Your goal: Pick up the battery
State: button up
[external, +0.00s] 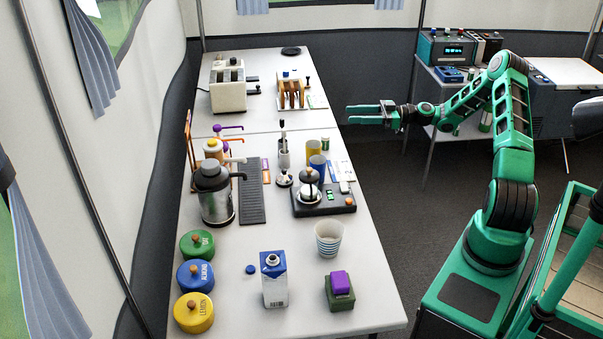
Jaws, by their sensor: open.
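I cannot clearly make out a battery. A small white and green cylinder (325,145) stands upright on the long white table beside the cups, but it is too small to identify. My gripper (350,113) is open and empty, its two green fingers pointing left. In the picture it is just right of the table's far section and above and right of the small cylinder.
The white table (285,277) holds a toaster (228,88), a steel urn (213,192), a scale (323,199), a carton (273,277), a striped cup (329,238) and several lidded canisters. A shelf with devices (445,47) stands back right. Dark floor between is clear.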

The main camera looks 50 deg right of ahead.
send_near(325, 139)
jog(key=w, duration=0.1)
jog(key=w+a, duration=0.1)
jog(key=w, duration=0.1)
jog(key=w+a, duration=0.1)
jog(key=shift+w+f, duration=0.2)
jog(key=shift+f, duration=0.15)
jog(key=shift+x, duration=2.55)
jog(key=shift+w+d+f, duration=0.15)
jog(key=shift+f, duration=0.05)
grip_shut()
